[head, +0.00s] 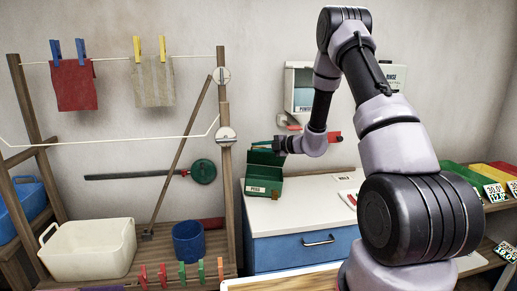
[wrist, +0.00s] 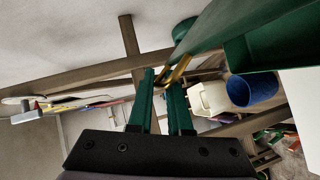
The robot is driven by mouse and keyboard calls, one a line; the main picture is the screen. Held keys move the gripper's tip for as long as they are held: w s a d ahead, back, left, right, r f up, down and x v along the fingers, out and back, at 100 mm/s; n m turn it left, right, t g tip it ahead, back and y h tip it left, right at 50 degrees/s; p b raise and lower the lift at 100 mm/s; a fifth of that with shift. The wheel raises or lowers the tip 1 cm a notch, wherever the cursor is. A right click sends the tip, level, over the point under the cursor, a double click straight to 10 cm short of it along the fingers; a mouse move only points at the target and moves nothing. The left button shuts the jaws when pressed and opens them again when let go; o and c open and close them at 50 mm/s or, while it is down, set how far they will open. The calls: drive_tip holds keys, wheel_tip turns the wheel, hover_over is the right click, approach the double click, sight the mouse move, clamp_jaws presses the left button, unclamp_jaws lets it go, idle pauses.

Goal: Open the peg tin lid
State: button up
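The green peg tin (head: 262,188), with a white label on its front, stands at the left end of the white counter top. Its green lid (head: 265,158) is raised and stands up at the back of the tin. My gripper (head: 262,144) is just above the lid's upper edge, pointing left. In the wrist view, the two green fingers (wrist: 161,82) stand apart with a gap between them. A yellow-gold bar (wrist: 180,68) shows by the fingertips, beside the lid's large green face (wrist: 230,28). I cannot tell whether the fingers touch it. Part of the tin (wrist: 262,48) shows at the upper right.
A wooden drying rack post (head: 226,165) rises just left of the tin. A cream basin (head: 88,248) and a blue bucket (head: 188,241) stand on the slatted shelf. A white wall cabinet (head: 300,90) hangs behind my arm. The counter right of the tin is partly clear.

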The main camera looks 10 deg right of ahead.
drive_tip(key=shift+o, duration=1.4)
drive_tip(key=shift+s+d, duration=0.1)
drive_tip(key=v, duration=1)
drive_tip(key=shift+s+d+r, duration=0.15)
drive_tip(key=shift+s+d, duration=0.05)
drive_tip(key=shift+c, duration=0.3)
